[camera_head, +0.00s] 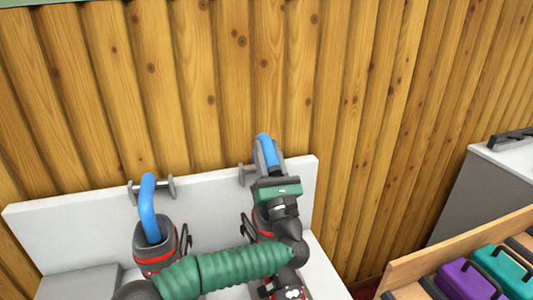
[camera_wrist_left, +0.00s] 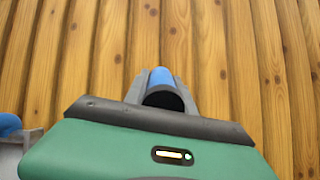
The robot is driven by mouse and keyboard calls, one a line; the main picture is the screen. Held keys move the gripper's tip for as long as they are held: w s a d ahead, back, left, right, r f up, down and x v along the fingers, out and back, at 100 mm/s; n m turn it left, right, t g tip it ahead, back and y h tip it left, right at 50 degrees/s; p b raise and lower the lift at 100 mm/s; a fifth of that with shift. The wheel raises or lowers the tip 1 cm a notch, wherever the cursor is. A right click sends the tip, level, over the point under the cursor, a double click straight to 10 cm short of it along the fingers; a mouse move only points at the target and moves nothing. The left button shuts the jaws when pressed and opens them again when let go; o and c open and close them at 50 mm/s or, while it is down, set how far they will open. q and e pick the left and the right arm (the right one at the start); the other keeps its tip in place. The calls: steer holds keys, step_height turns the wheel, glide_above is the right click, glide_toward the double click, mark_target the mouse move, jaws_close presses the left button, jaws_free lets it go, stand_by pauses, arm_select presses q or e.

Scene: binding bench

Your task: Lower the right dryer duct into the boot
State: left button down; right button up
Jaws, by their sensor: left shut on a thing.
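The right dryer duct (camera_head: 267,148) is a bent blue tube at the back of the white dryer. My left gripper (camera_head: 268,157) is shut on it, with grey fingers on both sides. In the left wrist view the blue duct (camera_wrist_left: 162,77) shows between the fingertips, with a dark round end facing the camera. The right boot (camera_head: 258,222) is dark grey with a red band, below the gripper and mostly hidden by it. I cannot tell whether the duct's lower end is inside the boot. My right gripper is not in view.
The left duct (camera_head: 147,196) hangs into the left boot (camera_head: 166,236). A grey bracket (camera_head: 134,194) stands by that duct on the white back panel (camera_head: 75,222). A plank wall rises behind. At right are a grey cabinet (camera_head: 470,200) and a wooden tray (camera_head: 440,250) holding purple and teal cases.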

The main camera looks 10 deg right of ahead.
arm_select(q)
steer(key=c, duration=1.1)
jaws_free()
steer(key=shift+s+d, duration=0.1)
steer(key=shift+d, duration=0.1)
steer(key=shift+o, duration=0.2)
steer(key=shift+f, duration=0.1)
steer(key=shift+s+f+b, duration=0.15)
steer(key=shift+f+b, duration=0.1)
steer(key=shift+b, duration=0.15)
steer(key=b+v, duration=1.3)
steer(key=v, duration=0.3)
steer(key=shift+b, duration=0.35)
